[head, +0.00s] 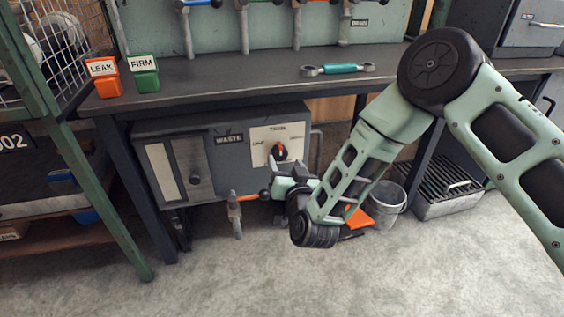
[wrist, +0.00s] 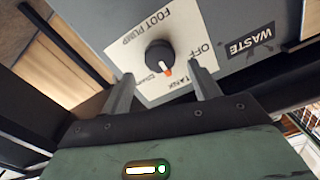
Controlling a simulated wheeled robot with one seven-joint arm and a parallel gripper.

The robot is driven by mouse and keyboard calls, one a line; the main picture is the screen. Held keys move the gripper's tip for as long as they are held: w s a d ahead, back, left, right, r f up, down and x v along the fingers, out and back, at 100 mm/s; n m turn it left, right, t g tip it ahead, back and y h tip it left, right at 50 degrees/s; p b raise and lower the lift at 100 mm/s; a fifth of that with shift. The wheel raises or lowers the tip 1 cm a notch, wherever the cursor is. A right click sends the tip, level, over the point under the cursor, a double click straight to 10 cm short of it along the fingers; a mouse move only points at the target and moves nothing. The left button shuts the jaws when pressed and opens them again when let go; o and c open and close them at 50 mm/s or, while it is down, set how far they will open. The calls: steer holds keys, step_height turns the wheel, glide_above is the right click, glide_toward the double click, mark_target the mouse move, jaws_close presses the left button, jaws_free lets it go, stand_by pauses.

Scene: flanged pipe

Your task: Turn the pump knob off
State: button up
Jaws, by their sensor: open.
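The black pump knob (head: 279,151) with an orange pointer mark sits on a pale label plate (head: 265,139) on the grey WASTE box. In the wrist view the knob (wrist: 160,55) has its orange mark turned toward the word TANK. OFF is at the right of the plate there, and FOOT PUMP at the upper left. My gripper (head: 286,166) is in front of the box, just below the knob in the head view. In the wrist view my gripper (wrist: 161,72) is open, with its fingers on either side of the knob's lower part. No contact is visible.
A workbench (head: 230,82) overhangs the box. On it are orange LEAK (head: 105,82) and green FIRM (head: 144,80) blocks and a teal-handled tool (head: 338,69). A bucket (head: 387,205) stands to the right.

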mark_target(281, 155)
steer(key=shift+b+x, duration=0.65)
steer(key=shift+x, duration=1.65)
steer(key=c, duration=1)
